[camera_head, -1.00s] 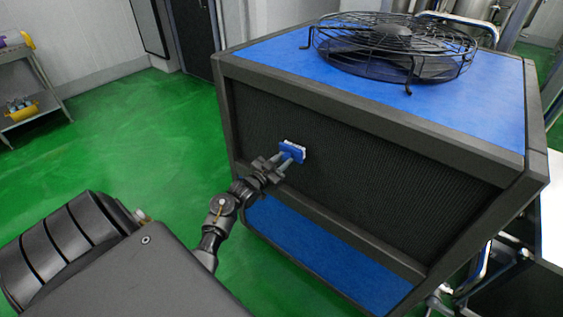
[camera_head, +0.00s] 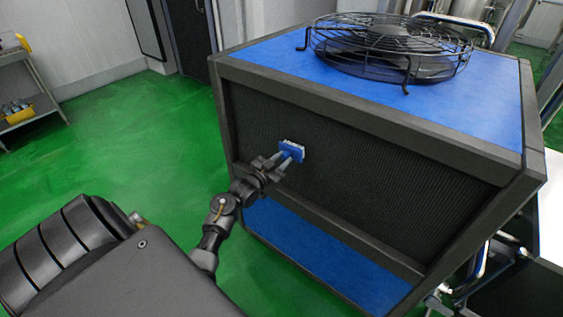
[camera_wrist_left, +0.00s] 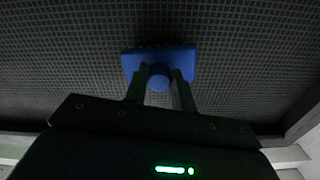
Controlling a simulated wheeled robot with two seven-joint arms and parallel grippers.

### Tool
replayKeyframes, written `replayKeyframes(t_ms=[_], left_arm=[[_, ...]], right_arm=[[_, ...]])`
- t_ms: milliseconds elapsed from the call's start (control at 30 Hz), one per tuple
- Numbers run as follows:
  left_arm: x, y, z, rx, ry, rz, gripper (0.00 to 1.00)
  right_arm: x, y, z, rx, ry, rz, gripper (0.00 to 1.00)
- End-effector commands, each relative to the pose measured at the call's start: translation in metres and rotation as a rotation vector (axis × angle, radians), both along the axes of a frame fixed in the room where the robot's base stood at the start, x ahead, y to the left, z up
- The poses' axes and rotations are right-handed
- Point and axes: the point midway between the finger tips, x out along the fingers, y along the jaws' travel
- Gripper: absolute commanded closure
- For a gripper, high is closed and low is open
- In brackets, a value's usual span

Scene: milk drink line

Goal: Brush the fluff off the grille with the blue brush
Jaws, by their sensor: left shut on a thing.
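The blue brush (camera_head: 292,151) has a pale bristle edge. My left gripper (camera_head: 283,160) is shut on its handle and holds it at the dark grille (camera_head: 380,170) on the side of the blue-topped unit. In the left wrist view the brush (camera_wrist_left: 160,60) sits between the two fingers (camera_wrist_left: 159,84), with the mesh grille (camera_wrist_left: 250,45) behind it. I cannot tell whether the bristles touch the mesh. I see no clear fluff on the visible grille; the part behind the brush is hidden. My right gripper is not in view.
A caged fan (camera_head: 390,45) sits on the unit's blue top (camera_head: 270,60). A grey frame (camera_head: 370,122) edges the grille. A shelf cart with a yellow bin (camera_head: 20,115) stands at the left. Green floor (camera_head: 110,140) lies open between them.

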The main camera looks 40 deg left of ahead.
Motion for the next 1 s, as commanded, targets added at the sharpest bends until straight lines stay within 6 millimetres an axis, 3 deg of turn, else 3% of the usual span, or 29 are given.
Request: replayKeyframes(t_ms=[467, 1000], left_arm=[[0.007, -0.001, 0.001, 0.000, -0.001, 0.000, 0.93], [0.006, -0.039, 0.002, 0.000, -0.001, 0.001, 0.93]], right_arm=[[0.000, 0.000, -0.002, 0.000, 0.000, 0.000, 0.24], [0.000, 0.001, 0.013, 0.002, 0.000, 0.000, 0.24]])
